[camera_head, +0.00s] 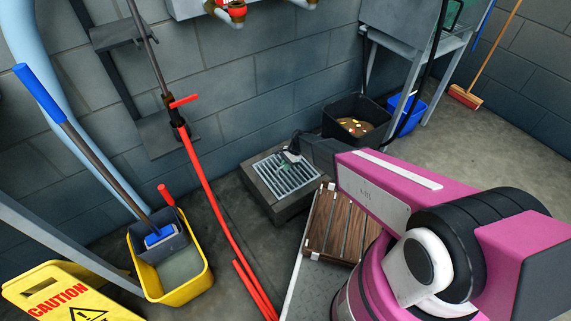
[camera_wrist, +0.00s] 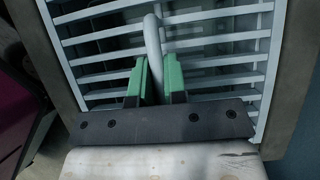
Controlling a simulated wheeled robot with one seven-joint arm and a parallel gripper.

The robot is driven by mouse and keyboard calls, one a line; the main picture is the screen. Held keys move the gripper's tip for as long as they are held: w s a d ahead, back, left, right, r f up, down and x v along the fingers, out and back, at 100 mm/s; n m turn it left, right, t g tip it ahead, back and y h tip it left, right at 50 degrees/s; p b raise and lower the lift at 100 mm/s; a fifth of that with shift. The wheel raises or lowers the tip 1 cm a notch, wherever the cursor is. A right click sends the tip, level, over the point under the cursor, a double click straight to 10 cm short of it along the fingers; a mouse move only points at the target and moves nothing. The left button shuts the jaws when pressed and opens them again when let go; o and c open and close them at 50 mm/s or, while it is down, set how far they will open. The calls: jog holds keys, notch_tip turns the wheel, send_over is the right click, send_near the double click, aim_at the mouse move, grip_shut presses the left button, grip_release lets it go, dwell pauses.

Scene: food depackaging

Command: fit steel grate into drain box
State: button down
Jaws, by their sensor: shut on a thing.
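The steel grate (camera_head: 283,178) is a pale slatted panel lying over the top of the drain box (camera_head: 259,191), a grey square box on the floor by the wall. My gripper (camera_head: 290,158) is above the grate's far part. In the wrist view my gripper's green fingers (camera_wrist: 158,78) are shut on the upright bar handle of the grate (camera_wrist: 215,45). The box rim (camera_wrist: 296,85) shows along the grate's right side and at the upper left. The grate looks roughly lined up with the opening. I cannot tell whether it sits fully flush. The gripper's dark plate hides its near edge.
A brown slatted wooden pallet (camera_head: 335,222) lies right of the box. A black bin (camera_head: 356,119) with scraps and a blue bucket (camera_head: 406,115) stand behind. A red hose (camera_head: 213,210) and yellow mop bucket (camera_head: 177,285) are left. Floor between hose and box is clear.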

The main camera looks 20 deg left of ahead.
dwell(0.3)
jog(key=c, duration=1.2)
grip_release()
jog(key=shift+o, duration=0.2)
jog(key=v, duration=1.2)
jog(key=s+d+r+n+t+h, duration=0.1)
jog(key=s+d+r+n, duration=0.1)
jog(key=d+r, duration=0.7)
jog(key=s+d+r+n+t+h, duration=0.1)
jog(key=s+d+r, duration=0.4)
jog(key=d, duration=1.3)
jog(key=s+d+r+n+t+h, duration=0.1)
jog(key=s+d+r+n+t, duration=0.1)
jog(key=d+r, duration=1)
jog(key=s+d+n, duration=0.1)
jog(key=d+n, duration=0.1)
jog(key=shift+s+d+r+n+t+h, duration=0.2)
jog(key=shift+s+r+n+t+h, duration=0.1)
jog(key=shift+r+n+h, duration=0.1)
jog(key=shift+f, duration=0.1)
